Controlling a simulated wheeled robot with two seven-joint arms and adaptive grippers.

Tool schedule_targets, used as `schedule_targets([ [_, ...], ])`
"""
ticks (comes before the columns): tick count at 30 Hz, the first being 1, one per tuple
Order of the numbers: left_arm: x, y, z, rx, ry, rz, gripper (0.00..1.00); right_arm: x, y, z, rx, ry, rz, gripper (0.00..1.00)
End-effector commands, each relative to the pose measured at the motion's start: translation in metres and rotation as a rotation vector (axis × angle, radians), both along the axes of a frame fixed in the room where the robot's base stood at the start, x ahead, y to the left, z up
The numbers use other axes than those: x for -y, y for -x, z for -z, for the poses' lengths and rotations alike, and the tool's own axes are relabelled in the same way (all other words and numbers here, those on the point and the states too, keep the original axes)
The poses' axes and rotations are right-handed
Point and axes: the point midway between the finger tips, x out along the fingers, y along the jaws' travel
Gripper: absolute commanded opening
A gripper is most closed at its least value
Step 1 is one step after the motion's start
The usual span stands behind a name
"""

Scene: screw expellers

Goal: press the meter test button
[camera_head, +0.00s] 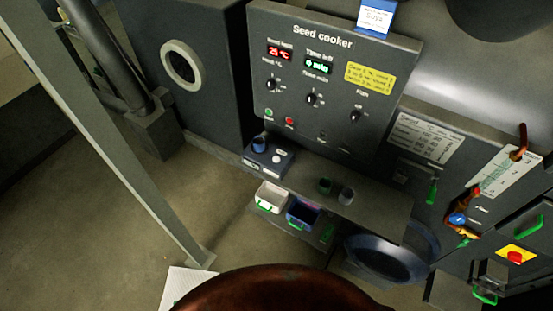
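A small grey-blue meter-like box (270,157) sits at the left end of the shelf under the seed cooker panel. It has a small pale display on its front face and small light spots on its top, one of which may be the test button; they are too small to tell apart. A dark blue cup-like part (260,142) stands at its upper left. Neither of my grippers shows in this view.
The seed cooker panel (335,75) has red and green displays and several knobs. A white bin (271,196) and a blue bin (302,212) are below. A slanted grey post (110,140) stands left. A reddish-brown rounded shape fills the bottom.

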Motion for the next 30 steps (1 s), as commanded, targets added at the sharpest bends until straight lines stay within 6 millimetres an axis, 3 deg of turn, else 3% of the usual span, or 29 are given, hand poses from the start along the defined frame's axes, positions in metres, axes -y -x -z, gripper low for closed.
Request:
schedule_targets([
  [9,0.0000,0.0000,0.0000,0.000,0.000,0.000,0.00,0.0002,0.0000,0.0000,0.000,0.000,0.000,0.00],
  [30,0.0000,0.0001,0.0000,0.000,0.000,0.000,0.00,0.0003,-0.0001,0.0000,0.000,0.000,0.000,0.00],
])
